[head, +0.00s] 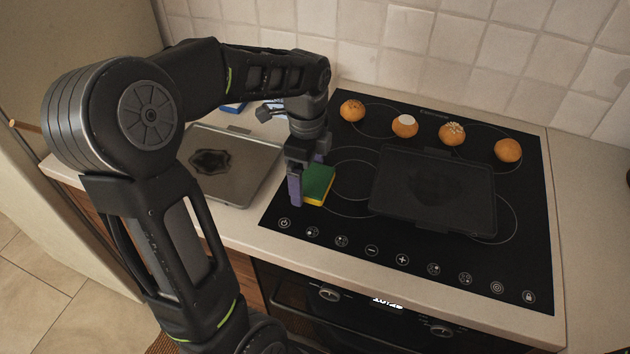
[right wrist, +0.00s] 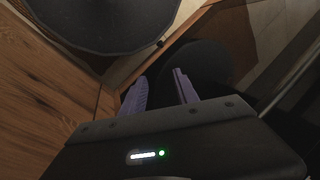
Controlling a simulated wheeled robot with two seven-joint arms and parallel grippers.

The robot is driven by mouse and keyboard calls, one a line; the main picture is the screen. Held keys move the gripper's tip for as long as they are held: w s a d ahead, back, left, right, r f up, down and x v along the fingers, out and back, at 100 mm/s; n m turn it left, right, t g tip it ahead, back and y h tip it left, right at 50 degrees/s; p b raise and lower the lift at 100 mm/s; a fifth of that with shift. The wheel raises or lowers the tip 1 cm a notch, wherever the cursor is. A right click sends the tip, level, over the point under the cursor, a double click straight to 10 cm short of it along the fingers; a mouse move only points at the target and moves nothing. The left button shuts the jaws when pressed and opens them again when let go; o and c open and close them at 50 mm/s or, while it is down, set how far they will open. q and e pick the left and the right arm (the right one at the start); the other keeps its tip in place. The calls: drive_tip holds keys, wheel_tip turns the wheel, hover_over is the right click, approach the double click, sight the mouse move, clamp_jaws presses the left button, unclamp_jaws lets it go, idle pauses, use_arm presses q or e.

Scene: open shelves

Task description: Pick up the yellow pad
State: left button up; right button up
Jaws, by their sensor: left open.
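The yellow pad (head: 319,198) is the yellow layer under a green top, like a sponge, lying on the black cooktop near its left edge. My left gripper (head: 306,188) points down at the pad, with one purple finger on its left side. The other finger is mostly hidden, and I cannot tell whether either finger touches the pad. The left gripper is open. My right gripper (right wrist: 160,88) shows only in the right wrist view, its two purple fingers apart with nothing between them, near wooden cabinet fronts.
A black griddle plate (head: 434,192) lies on the cooktop (head: 340,240). Several round buns (head: 508,150) stand along its back. A grey tray (head: 232,165) with a dark stain lies on the counter to the left. A blue item (head: 233,107) sits behind the arm.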

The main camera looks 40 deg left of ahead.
sight(309, 177)
idle(0.5)
use_arm(q)
drive_tip(key=c, duration=1.2)
drive_tip(key=shift+o, duration=0.2)
drive_tip(key=shift+r, duration=0.15)
wheel_tip(309, 177, up, 10)
drive_tip(key=o, duration=0.7)
drive_tip(key=c, duration=0.6)
drive_tip(key=shift+d, duration=0.1)
